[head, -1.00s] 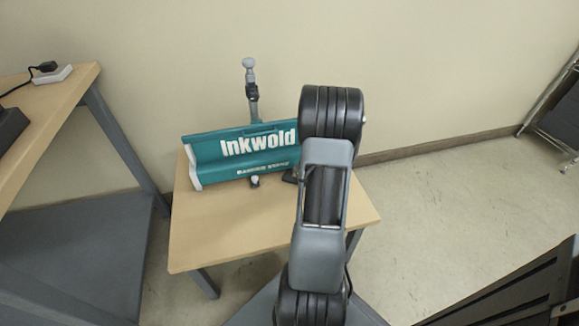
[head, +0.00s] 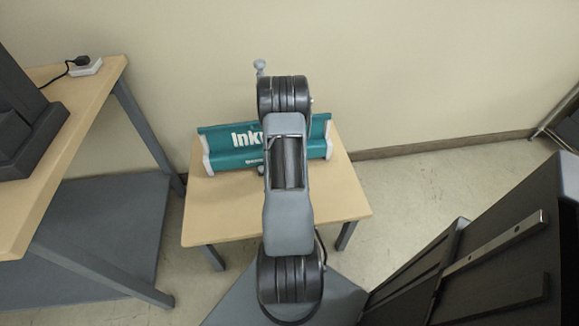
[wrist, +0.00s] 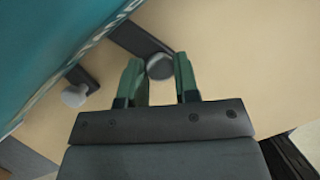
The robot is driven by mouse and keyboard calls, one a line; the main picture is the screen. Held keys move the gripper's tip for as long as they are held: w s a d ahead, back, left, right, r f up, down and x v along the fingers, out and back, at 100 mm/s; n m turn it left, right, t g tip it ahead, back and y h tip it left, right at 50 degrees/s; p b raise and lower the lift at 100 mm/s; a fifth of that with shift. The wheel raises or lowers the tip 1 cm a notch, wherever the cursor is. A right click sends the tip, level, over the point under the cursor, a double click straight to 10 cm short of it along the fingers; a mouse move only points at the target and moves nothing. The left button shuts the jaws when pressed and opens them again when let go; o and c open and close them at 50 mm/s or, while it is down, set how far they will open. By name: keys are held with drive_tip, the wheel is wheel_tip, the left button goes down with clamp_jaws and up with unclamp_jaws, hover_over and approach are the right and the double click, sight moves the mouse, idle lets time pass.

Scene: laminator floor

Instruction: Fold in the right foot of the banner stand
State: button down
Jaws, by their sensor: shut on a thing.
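The teal banner stand (head: 237,158) lies across the small wooden table with its lettered face up. My arm hides its middle and both my gripper and the right foot in the head view. In the wrist view its teal side (wrist: 50,45) fills the upper left. The dark right foot (wrist: 133,37) sticks out from under it at a steep angle, with a round grey knob (wrist: 159,67) at its end. My gripper (wrist: 160,80) has its green fingers on either side of that knob, shut on the foot. The left foot's grey knob (wrist: 74,96) shows further left.
The small table (head: 335,200) has bare top at the front and right. A larger workbench (head: 75,130) with a dark machine (head: 25,120) stands at left. A black cabinet (head: 500,250) is close at right. The wall is just behind.

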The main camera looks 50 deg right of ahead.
drive_tip(key=shift+w+r+m+p, duration=0.1)
drive_tip(key=shift+w+m+p, duration=0.5)
drive_tip(key=shift+w, duration=0.1)
drive_tip(key=c, duration=0.9)
unclamp_jaws()
drive_tip(key=shift+o, duration=0.2)
drive_tip(key=shift+a, duration=0.1)
drive_tip(key=p+v, duration=0.6)
drive_tip(key=v, duration=0.7)
drive_tip(key=shift+w+a+r, duration=0.25)
drive_tip(key=shift+r, duration=0.05)
drive_tip(key=shift+c, duration=0.4)
